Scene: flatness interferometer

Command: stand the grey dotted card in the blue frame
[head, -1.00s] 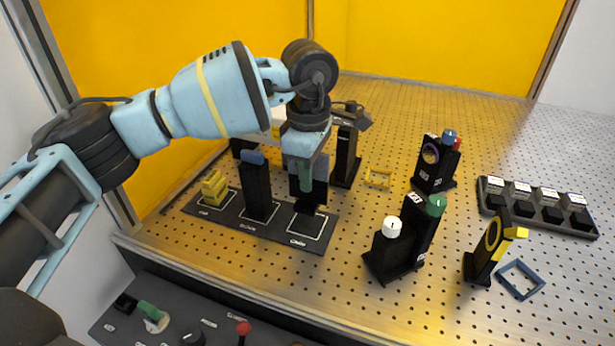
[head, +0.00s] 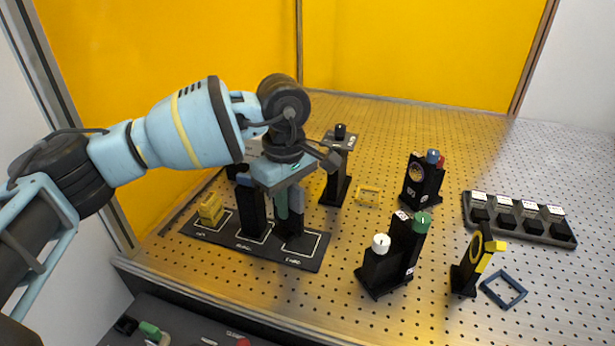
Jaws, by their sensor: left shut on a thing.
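The blue frame (head: 503,290) is a small square outline lying flat on the perforated table at the right front, with nothing in its opening. My left gripper (head: 289,205) points down over the right-hand square of the black tray (head: 220,237). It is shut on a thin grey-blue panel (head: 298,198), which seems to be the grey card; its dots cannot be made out. The panel is partly hidden by the gripper, just above a black block (head: 296,235) in that square. Whether panel and block touch is unclear. My right gripper is not in view.
The tray also bears a yellow piece (head: 210,209) and a black post (head: 252,212). A yellow-ringed black stand (head: 470,265) is beside the blue frame. A white-and-green-knobbed unit (head: 385,265) stands at centre front. A small yellow frame (head: 368,195) lies behind.

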